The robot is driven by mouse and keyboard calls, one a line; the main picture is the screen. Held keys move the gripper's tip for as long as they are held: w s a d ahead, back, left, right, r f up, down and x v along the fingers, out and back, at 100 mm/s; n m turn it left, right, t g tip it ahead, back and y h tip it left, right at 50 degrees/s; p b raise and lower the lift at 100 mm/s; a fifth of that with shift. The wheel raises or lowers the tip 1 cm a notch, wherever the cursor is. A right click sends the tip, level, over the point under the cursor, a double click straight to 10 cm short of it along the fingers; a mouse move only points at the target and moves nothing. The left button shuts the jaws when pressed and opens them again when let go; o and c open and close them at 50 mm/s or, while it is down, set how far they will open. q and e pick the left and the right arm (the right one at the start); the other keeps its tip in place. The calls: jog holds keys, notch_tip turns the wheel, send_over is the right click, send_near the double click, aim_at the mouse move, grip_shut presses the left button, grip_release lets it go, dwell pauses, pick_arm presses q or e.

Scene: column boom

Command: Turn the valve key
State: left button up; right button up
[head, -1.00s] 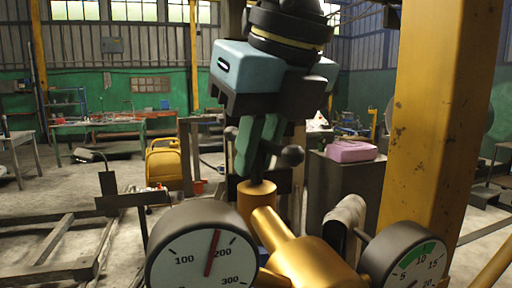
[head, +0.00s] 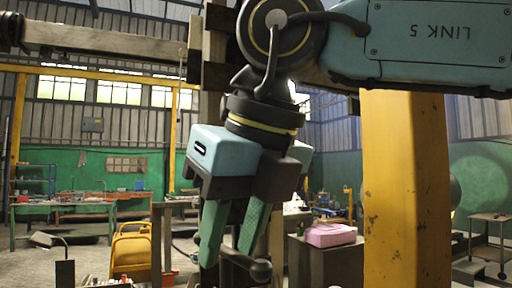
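My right gripper (head: 229,258) hangs down from the top middle, with two green fingers spread apart and a visible gap between them. The valve key (head: 260,270) shows at the lower edge as a dark bar with a round knob at its right end. The bar lies at the level of the fingertips, with the left finger reaching lower and the right fingertip close above the bar. I cannot tell whether either finger touches it. The key's stem and the valve below are out of the picture. My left gripper is not in view.
A thick yellow column (head: 405,190) stands just right of the gripper. A pink object (head: 330,235) lies on a dark cabinet (head: 325,266) behind. A yellow machine (head: 130,252) and a green workbench (head: 60,208) stand farther back on the left.

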jog(key=v, duration=1)
jog(key=shift+r, duration=0.25)
jog(key=shift+o, duration=0.2)
jog(key=shift+d, duration=0.15)
